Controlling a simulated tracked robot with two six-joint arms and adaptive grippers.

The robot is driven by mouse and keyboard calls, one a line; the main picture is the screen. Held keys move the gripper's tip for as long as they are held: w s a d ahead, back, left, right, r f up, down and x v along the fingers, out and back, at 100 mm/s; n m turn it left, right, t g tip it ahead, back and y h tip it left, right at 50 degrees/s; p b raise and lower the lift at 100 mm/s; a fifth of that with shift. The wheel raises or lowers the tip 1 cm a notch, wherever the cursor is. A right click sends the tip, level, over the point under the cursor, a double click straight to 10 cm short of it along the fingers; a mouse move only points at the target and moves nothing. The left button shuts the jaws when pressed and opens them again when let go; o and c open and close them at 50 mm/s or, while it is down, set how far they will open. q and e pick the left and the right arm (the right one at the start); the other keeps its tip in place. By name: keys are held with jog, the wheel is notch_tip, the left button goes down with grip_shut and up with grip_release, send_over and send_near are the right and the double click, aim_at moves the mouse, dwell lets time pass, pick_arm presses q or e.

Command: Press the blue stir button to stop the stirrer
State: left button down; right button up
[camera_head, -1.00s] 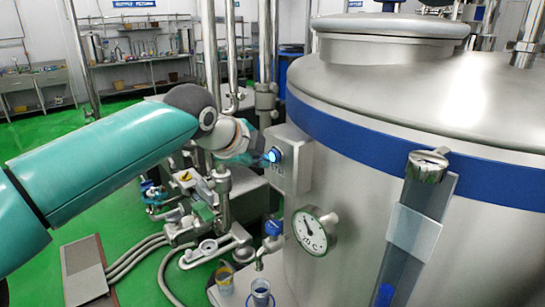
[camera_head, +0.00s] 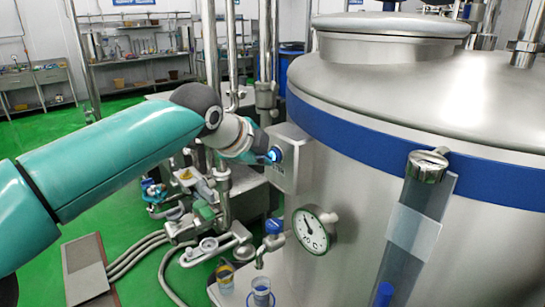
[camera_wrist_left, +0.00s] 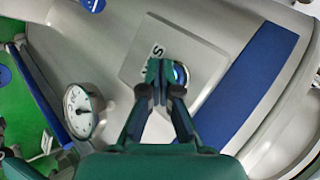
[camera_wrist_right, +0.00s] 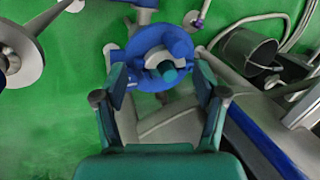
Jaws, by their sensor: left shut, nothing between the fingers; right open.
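The blue stir button (camera_head: 275,154) is on a grey box (camera_head: 293,165) fixed to the side of the steel tank. In the left wrist view the round button (camera_wrist_left: 181,74) shows partly behind the fingers, next to lettering on the plate. My left gripper (camera_head: 259,155) is shut and empty, its tips right at the button. In the left wrist view the shut tips (camera_wrist_left: 160,73) overlap the button's left edge; I cannot tell whether they touch it. My right gripper (camera_wrist_right: 158,82) shows only in its wrist view, open and empty, with a blue-handled fitting beyond it.
The steel tank (camera_head: 400,95) with a blue band fills the right side. A dial gauge (camera_head: 312,230) and a sight tube (camera_head: 420,220) are on its front. Pipes and valves (camera_head: 205,210) stand below my left arm. A bucket (camera_wrist_right: 250,55) stands on the green floor.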

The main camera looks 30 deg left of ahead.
pick_arm(q)
jog(key=shift+w, duration=0.15)
jog(key=shift+s+a+b, duration=0.3)
jog(key=shift+s+a, duration=0.05)
jog(key=shift+s, duration=0.55)
pick_arm(e)
jog(key=shift+f, duration=0.3)
pick_arm(q)
jog(key=shift+s, duration=0.1)
pick_arm(e)
jog(key=shift+f+b, duration=0.35)
jog(key=shift+b, duration=0.05)
jog(key=shift+f+b, duration=0.6)
pick_arm(q)
jog(key=s, duration=0.1)
jog(key=s+a, duration=0.1)
jog(key=s, duration=0.1)
jog(key=s+a, duration=0.1)
jog(key=s, duration=0.1)
jog(key=shift+s+a, duration=0.15)
